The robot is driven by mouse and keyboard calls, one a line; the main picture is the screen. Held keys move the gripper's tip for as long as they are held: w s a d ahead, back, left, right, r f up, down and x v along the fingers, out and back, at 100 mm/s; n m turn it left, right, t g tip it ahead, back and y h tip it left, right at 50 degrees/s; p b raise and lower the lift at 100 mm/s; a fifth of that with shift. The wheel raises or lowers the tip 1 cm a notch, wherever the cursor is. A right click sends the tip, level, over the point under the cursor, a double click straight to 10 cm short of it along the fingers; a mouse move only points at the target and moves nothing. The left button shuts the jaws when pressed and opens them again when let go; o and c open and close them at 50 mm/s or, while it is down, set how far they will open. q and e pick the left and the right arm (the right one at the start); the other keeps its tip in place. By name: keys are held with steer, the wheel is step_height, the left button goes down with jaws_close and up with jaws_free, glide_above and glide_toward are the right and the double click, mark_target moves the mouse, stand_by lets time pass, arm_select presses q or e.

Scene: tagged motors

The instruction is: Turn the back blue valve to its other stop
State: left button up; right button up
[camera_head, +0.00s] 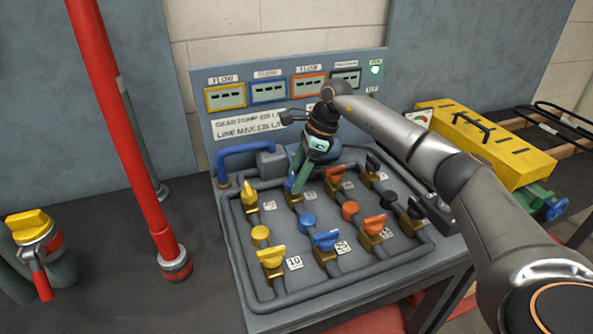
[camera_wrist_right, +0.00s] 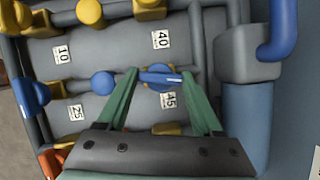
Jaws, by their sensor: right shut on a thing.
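The back blue valve (camera_wrist_right: 160,78) has a blue bar handle on a brass body. In the wrist view its handle lies roughly along its pipe, beside a tag reading 45. In the head view only a little of the back blue valve (camera_head: 290,184) shows past the gripper. My right gripper (camera_head: 296,183) reaches down onto it from above. In the wrist view the green fingers of the right gripper (camera_wrist_right: 163,78) close on the two ends of the handle. The front blue valve (camera_head: 326,240) stands nearer on the same panel. My left gripper is not in view.
Yellow (camera_head: 248,194), orange (camera_head: 335,173) and black (camera_head: 373,163) valves stand close around on the piped panel. Displays line the backboard (camera_head: 290,70). A red pipe (camera_head: 125,130) rises at left; a yellow case (camera_head: 490,143) lies at right.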

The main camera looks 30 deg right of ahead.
steer(key=shift+w+r+n+g, duration=0.15)
steer(key=shift+n+g, duration=0.15)
steer(key=shift+n, duration=0.6)
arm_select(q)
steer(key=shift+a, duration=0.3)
arm_select(e)
steer(key=shift+n, duration=0.3)
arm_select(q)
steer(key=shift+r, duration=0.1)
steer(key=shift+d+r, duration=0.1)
arm_select(e)
steer(key=o, duration=1.4)
steer(key=shift+c, duration=0.2)
arm_select(q)
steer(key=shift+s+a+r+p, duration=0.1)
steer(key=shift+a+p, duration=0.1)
steer(key=shift+p, duration=0.35)
arm_select(e)
steer(key=v, duration=1.2)
steer(key=shift+d, duration=0.2)
steer(key=shift+w+r, duration=0.1)
